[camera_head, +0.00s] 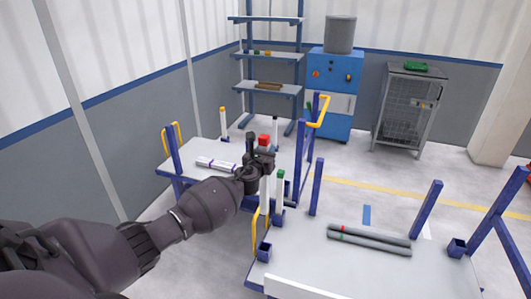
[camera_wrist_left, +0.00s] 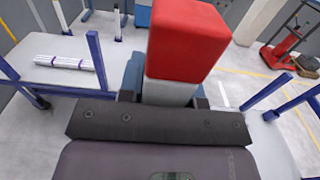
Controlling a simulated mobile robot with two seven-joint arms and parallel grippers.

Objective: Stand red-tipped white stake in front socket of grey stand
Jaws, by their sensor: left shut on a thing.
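The red-tipped white stake is upright in my left gripper (camera_head: 258,160). Its red tip (camera_head: 264,140) stands above the fingers and its white shaft (camera_head: 265,195) hangs below. In the left wrist view the red block (camera_wrist_left: 188,40) fills the top middle, with a pale shaft under it between the fingers (camera_wrist_left: 170,95). The grey stand (camera_head: 330,262) is at the front right, with blue posts. Its blue front socket (camera_head: 264,252) is at the near left corner, below the stake in the picture. I cannot tell whether the stake's lower end touches it. My right gripper is not in view.
A green-tipped white stake (camera_head: 280,188) stands close behind the held one. Grey pipes (camera_head: 368,240) lie on the stand. A second stand behind holds a white and purple bundle (camera_head: 216,164) and a yellow-tipped stake (camera_head: 223,122). A yellow handle (camera_head: 255,230) is beside the held stake.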

